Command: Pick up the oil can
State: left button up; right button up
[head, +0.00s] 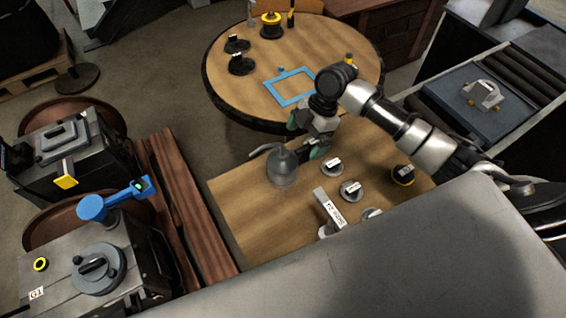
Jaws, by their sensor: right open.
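The oil can (283,168) is a grey metal can with a conical top and a thin spout pointing left. It stands upright near the back edge of the wooden bench (237,208). My right gripper (307,138) reaches in from the right and is open, with green fingertips. It is just right of and behind the can, close to its handle side. I cannot tell whether a finger touches the can. My left gripper is not in view.
A round table (235,98) with a blue frame (290,87) lies behind. A blue tool (112,202) rests on machinery at left. The bench left of the can is clear.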

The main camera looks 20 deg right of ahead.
aim_at(300, 149)
jog(key=shift+s+a+f, duration=0.1)
jog(key=shift+a+f, duration=0.2)
jog(key=shift+f, duration=0.25)
jog(key=p+x, duration=0.2)
jog(key=x, duration=0.2)
jog(key=shift+s+a+f, duration=0.1)
jog(key=shift+s+f, duration=0.1)
jog(key=shift+a+f, duration=0.1)
jog(key=shift+f, duration=0.25)
jog(key=shift+c, duration=0.3)
jog(key=shift+r, duration=0.1)
jog(key=c, duration=1.4)
jog(key=shift+o, duration=0.2)
jog(key=shift+w, duration=0.1)
